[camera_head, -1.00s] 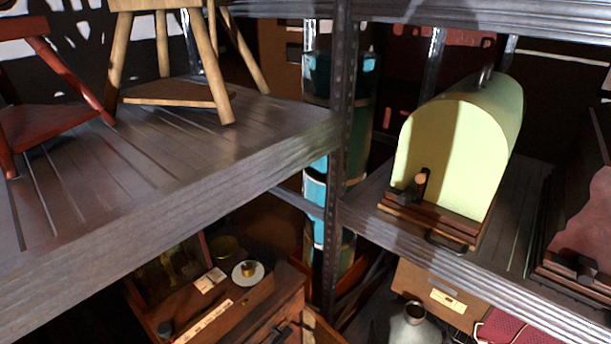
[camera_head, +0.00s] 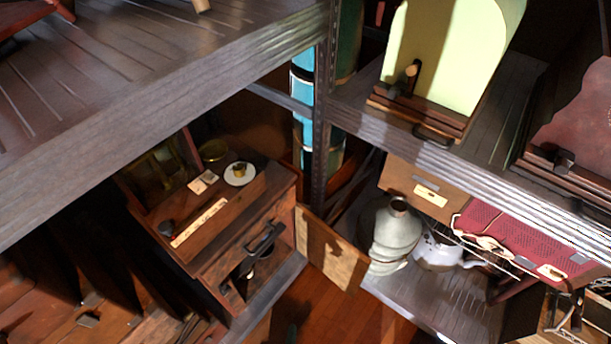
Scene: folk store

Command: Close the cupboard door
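A wooden cupboard (camera_head: 208,262) stands on the lower shelf, left of the metal post. Its front shows an open, dark compartment with a small pale item inside that I cannot make out. A light brown wooden door panel (camera_head: 330,250) stands swung open at the right end of the cupboard front, reaching out toward the grey jug. My gripper is not in view.
A metal post (camera_head: 320,150) rises behind the door. A grey jug (camera_head: 396,232) and a white kettle (camera_head: 440,252) stand right of the door. A cup on a saucer (camera_head: 240,173) rests on the cupboard top. Wooden floor (camera_head: 340,315) shows free below the door.

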